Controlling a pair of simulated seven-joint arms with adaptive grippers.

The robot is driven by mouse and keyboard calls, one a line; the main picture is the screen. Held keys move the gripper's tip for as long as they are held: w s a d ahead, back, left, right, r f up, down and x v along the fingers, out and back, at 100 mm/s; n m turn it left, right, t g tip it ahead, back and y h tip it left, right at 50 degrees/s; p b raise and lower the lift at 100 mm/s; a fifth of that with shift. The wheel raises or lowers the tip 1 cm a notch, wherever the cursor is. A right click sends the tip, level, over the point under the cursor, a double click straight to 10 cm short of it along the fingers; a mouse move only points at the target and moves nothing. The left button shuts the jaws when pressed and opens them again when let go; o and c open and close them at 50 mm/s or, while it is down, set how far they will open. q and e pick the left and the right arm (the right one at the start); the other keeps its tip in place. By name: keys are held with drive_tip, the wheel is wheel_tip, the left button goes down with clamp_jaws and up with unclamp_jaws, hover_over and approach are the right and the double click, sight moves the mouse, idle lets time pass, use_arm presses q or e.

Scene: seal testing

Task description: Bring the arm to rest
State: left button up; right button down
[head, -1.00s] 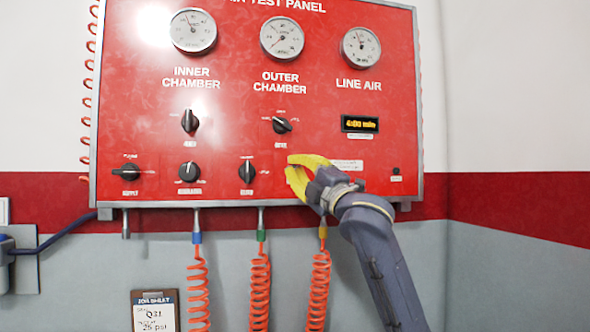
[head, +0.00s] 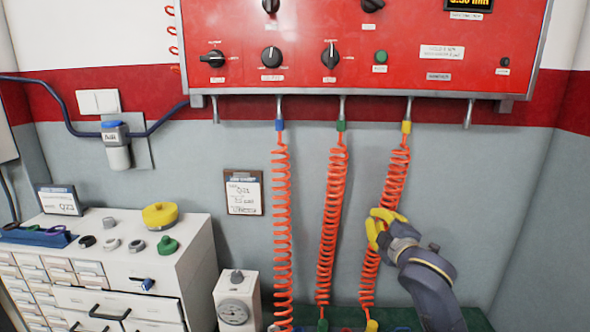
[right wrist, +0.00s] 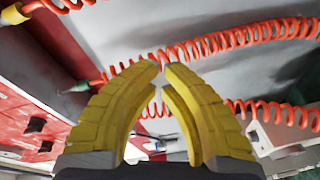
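My right gripper (head: 378,228) has yellow fingers and is in front of the grey wall, below the red test panel (head: 225,85). In the head view it overlaps the coiled orange hose with the yellow collar (head: 397,172). In the right wrist view its fingers (right wrist: 160,66) lean toward each other with a narrow gap at the tips and nothing between them. An orange coil (right wrist: 225,42) passes beyond the fingertips; I cannot tell whether it touches them. My left gripper is in neither current view.
Two more coiled hoses (head: 283,210) (head: 332,215) hang left of the gripper. A white drawer cabinet (head: 190,262) with seals and a yellow part (head: 160,215) stands at the left. A small gauge box (head: 233,312) is beside it. The wall right of my right arm is clear.

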drive_tip(key=s+d+f+m+g+h, duration=0.2)
drive_tip(key=s+f, duration=0.6)
drive_tip(key=f, duration=0.4)
drive_tip(key=s+d+f+m+g+h, duration=0.2)
drive_tip(key=s+f, duration=0.6)
drive_tip(key=f, duration=0.4)
drive_tip(key=s+d+f+m+g+h, duration=0.15)
drive_tip(key=s+f, duration=0.25)
drive_tip(key=s, duration=0.5)
drive_tip(key=s+d+f+m+g, duration=0.1)
drive_tip(key=s+d+f+g, duration=0.2)
drive_tip(key=s, duration=0.5)
drive_tip(key=s+d+f+m+g+h, duration=0.1)
drive_tip(key=s+f+m+g, duration=0.1)
drive_tip(key=s+f, duration=0.55)
drive_tip(key=s+a+f+g+y, duration=0.1)
drive_tip(key=s+a+f, duration=0.15)
drive_tip(key=f, duration=1.15)
drive_tip(key=s+a+f+g+y, duration=0.1)
drive_tip(key=a+f+y, duration=0.15)
drive_tip(key=f, duration=1.25)
drive_tip(key=s+f+m+g, duration=0.3)
drive_tip(key=s+f, duration=1.7)
drive_tip(key=s, duration=0.2)
drive_tip(key=shift+s+a+f+y, duration=0.15)
drive_tip(key=shift+a+f+y, duration=0.15)
drive_tip(key=shift+f+y, duration=0.1)
